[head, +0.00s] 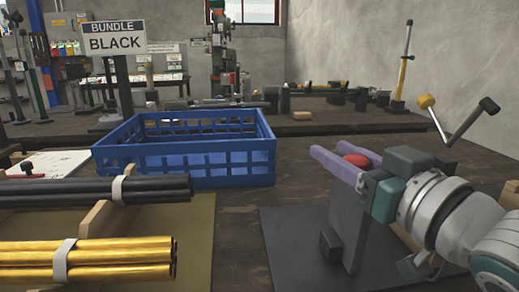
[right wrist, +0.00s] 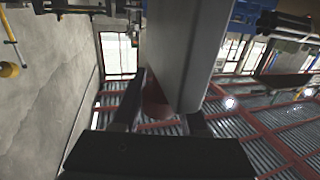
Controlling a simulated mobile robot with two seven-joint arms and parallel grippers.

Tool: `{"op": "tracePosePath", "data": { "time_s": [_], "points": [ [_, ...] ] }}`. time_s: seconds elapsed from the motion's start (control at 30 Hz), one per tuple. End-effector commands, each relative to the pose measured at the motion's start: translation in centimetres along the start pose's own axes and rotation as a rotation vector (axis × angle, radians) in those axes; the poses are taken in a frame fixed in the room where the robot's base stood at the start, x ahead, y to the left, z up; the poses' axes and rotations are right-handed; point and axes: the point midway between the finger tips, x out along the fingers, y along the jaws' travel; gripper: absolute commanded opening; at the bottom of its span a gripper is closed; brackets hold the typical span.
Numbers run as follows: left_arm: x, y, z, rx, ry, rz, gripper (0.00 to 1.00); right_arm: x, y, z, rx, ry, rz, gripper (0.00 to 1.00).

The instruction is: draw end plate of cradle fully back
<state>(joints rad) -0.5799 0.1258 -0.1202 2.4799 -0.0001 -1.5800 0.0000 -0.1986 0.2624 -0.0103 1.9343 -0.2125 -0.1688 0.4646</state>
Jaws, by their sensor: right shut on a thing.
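A grey upright plate (head: 350,215), which looks like the end plate, stands on a dark base plate (head: 285,245) at the right of the head view. A red knob (head: 355,160) shows at its top. My right gripper (head: 340,158) is shut on the red knob, its purple fingers on either side of it. In the right wrist view the knob (right wrist: 157,103) sits between the fingers, close against the grey plate (right wrist: 182,50). Much of the cradle is hidden or out of frame. My left gripper is not in view.
A blue crate (head: 190,170) stands behind. Black rods (head: 80,190) and gold rods (head: 110,257), each banded, lie on wooden supports at left. A sign reading BUNDLE BLACK (head: 114,38) stands at back left.

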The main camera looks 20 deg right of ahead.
Motion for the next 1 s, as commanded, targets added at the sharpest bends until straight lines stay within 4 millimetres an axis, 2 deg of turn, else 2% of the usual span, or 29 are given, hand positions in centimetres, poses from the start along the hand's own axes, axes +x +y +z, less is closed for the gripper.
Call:
{"op": "tracePosePath", "data": {
  "time_s": [0.5,0.57,0.8,1.0],
  "points": [
    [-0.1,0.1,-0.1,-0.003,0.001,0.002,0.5,0.1,-0.3,0.0,0.002,0.001,0.0,0.0],
    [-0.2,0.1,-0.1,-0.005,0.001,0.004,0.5,0.3,-1.1,0.0,0.006,0.001,0.001,0.0],
    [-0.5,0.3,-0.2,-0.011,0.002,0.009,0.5,1.6,-5.8,0.1,0.01,0.0,0.002,0.0],
    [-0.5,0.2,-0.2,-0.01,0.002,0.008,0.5,2.0,-7.7,0.0,0.003,-0.001,-0.001,0.0]
  ]
}}
